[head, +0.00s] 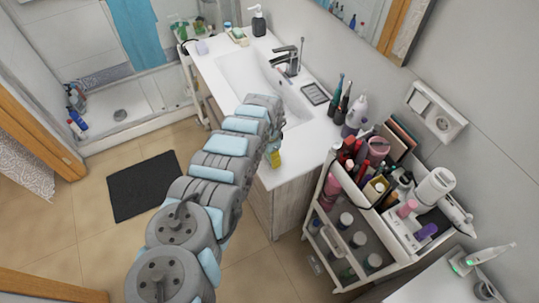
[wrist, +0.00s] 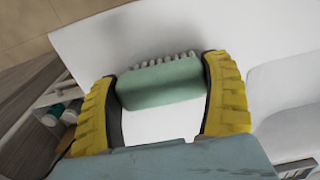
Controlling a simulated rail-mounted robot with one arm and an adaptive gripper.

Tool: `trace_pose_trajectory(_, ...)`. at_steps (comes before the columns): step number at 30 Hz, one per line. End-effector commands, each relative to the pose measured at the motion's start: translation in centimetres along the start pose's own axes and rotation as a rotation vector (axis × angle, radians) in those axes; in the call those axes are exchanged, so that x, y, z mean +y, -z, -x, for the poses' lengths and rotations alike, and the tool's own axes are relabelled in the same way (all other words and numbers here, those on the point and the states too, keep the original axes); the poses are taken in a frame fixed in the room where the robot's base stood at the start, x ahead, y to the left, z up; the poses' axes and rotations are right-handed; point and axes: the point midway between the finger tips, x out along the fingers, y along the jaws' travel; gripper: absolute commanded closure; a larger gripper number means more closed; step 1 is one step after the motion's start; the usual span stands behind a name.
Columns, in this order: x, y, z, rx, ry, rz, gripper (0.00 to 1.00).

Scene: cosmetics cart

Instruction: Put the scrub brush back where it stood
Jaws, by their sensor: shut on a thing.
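The scrub brush (wrist: 160,86) is a pale green block with a row of whitish bristles along its far side in the wrist view. My gripper (wrist: 160,76) has yellow ribbed fingers, one at each end of the brush, and is shut on it. In the head view my gripper (head: 275,157) is over the front edge of the white washbasin counter (head: 302,143), near its right end. My arm hides most of the gripper there, and I cannot make out the brush in that view.
The sink (head: 250,75) and tap (head: 287,62) lie behind my arm. Dark bottles (head: 338,98) and a black soap tray (head: 315,94) stand toward the wall. A crowded cosmetics cart (head: 340,250) is right of the counter. The counter's front right corner looks clear.

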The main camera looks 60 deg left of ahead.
Motion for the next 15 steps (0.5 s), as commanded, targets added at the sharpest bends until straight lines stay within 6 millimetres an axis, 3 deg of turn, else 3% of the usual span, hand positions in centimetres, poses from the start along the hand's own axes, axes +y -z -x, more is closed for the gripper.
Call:
trace_pose_trajectory(14,-0.04,-0.01,-0.56,0.0,0.001,0.001,0.46)
trace_pose_trajectory(15,-0.05,-0.03,-0.45,0.0,0.001,0.001,0.06)
